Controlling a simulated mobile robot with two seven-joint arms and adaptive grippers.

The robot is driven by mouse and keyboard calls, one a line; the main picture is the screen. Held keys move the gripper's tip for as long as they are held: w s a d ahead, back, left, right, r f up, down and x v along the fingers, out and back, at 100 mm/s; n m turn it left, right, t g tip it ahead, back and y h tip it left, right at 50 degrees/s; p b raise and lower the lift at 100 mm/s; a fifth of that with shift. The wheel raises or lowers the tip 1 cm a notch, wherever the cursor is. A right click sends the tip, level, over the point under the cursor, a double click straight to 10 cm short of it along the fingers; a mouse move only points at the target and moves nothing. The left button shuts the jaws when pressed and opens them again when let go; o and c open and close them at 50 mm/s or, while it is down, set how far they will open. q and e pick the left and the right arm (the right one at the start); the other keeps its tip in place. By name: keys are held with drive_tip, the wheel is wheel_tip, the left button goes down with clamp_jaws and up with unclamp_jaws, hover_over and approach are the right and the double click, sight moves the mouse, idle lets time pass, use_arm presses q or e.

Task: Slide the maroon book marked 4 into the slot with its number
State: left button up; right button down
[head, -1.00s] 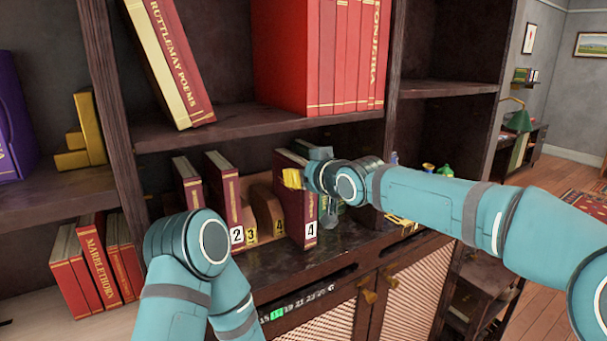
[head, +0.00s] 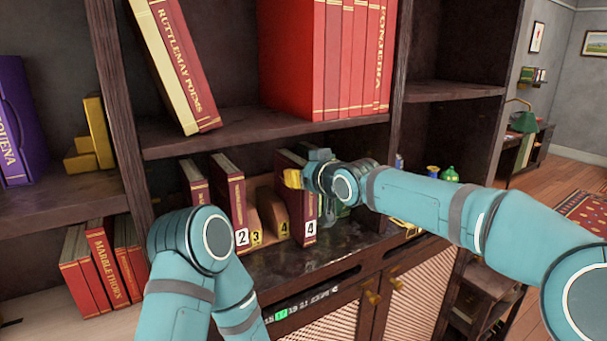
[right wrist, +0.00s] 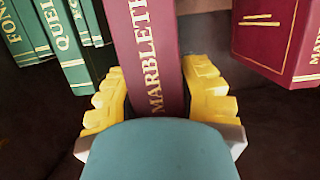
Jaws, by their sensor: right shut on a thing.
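The maroon book marked 4 (head: 295,208) stands roughly upright in the shelf bay, just right of the wooden divider with the yellow 4 (head: 284,228). A yellow 3 (head: 257,238) marks the place to its left. My right gripper (head: 293,178) is shut on the book's spine; in the right wrist view the yellow fingers (right wrist: 160,100) lie on both sides of the maroon book (right wrist: 147,45). Whether the book touches the shelf is unclear. My left arm shows at the lower left, but its gripper is not visible.
A maroon book marked 2 (head: 230,195) and another maroon book (head: 193,182) stand left of the dividers. Green books (right wrist: 60,40) and a further maroon book (right wrist: 280,35) flank the held book in the right wrist view. The ledge in front (head: 300,265) is clear.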

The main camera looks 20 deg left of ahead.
drive_tip(key=shift+w+a+r+p, duration=0.15)
drive_tip(key=shift+w+a+p, duration=0.55)
drive_tip(key=shift+a+p, duration=0.25)
drive_tip(key=shift+w+a+p, duration=0.35)
drive_tip(key=shift+w+a, duration=0.45)
drive_tip(key=shift+a, duration=0.2)
idle(0.4)
drive_tip(key=c, duration=0.7)
unclamp_jaws()
drive_tip(key=shift+o, duration=0.2)
drive_tip(key=v, duration=1.2)
